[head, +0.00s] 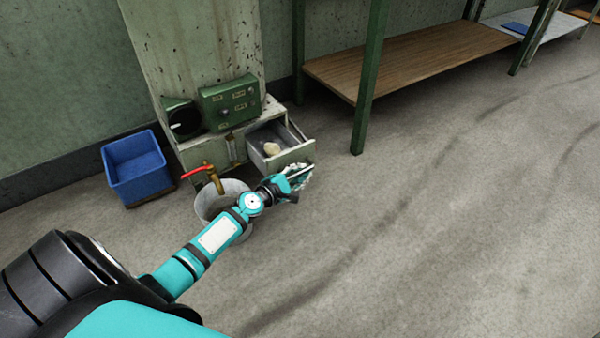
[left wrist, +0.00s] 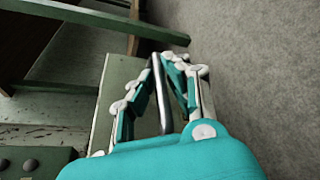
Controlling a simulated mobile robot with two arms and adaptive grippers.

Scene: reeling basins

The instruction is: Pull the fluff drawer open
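The fluff drawer (head: 293,151) stands pulled out from the pale cabinet (head: 217,149), with a pale lump of fluff (head: 271,148) inside. My left gripper (head: 304,171) is at the drawer's front. In the left wrist view, the two fingers of my left gripper (left wrist: 165,62) lie on either side of a long metal bar handle (left wrist: 161,95) in front of the drawer front (left wrist: 115,85). The fingers look closed on the bar. My right gripper is in neither view.
A green control box (head: 229,101) sits on the cabinet. A brass tap with a red lever (head: 208,172) is above a grey bucket (head: 205,205). A blue bin (head: 136,168) stands at left. A green-legged table (head: 400,60) is behind. The floor at right is clear.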

